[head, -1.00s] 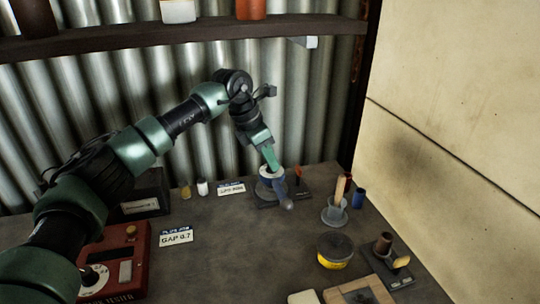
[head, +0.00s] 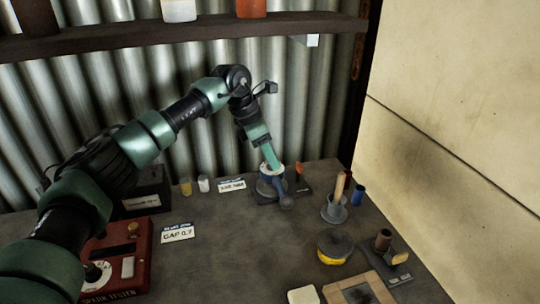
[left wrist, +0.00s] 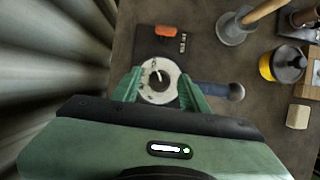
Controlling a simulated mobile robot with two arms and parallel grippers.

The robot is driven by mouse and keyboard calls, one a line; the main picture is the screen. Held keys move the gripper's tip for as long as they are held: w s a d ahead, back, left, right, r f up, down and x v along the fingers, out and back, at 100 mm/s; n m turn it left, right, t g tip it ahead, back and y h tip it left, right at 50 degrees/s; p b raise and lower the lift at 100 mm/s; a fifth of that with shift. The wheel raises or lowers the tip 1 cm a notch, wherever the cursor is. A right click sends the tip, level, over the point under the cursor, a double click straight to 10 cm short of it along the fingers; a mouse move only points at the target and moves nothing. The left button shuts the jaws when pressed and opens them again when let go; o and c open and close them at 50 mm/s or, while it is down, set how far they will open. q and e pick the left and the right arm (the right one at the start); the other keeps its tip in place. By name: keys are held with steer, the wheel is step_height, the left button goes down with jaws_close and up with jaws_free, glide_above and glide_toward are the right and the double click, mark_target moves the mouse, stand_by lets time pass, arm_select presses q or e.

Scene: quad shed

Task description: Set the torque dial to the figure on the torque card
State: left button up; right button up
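The torque dial, a white disc with dark marks and a pale pointer, faces up in the left wrist view (left wrist: 158,90). In the head view its white rim (head: 277,172) shows below my left gripper (head: 270,163), on a device with a blue handle (head: 280,190) ending in a grey ball. My left gripper points down at the dial; its fingers (left wrist: 160,74) stand wide apart, one on each side of the disc. I cannot tell whether they touch it. A small white card (head: 231,186) stands left of the device, its figure too blurred to read. My right gripper is out of view.
A card reading GAP 0.7 (head: 177,233) stands by a red tester (head: 128,262). Two small jars (head: 203,184) stand near the wall. A grey cup with a wooden handle (head: 335,210) and a black-and-yellow tin (head: 334,249) are to the right. The middle bench is clear.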

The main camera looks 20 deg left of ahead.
mark_target(263, 168)
arm_select(q)
steer(key=b+v, duration=0.1)
steer(key=v, duration=0.3)
steer(key=shift+a+r, duration=0.15)
steer(key=shift+r, duration=0.1)
steer(key=s+a+b, duration=0.3)
steer(key=s+a, duration=0.3)
steer(key=a, duration=0.4)
steer(key=shift+s+r, duration=0.15)
steer(key=shift+s, duration=0.25)
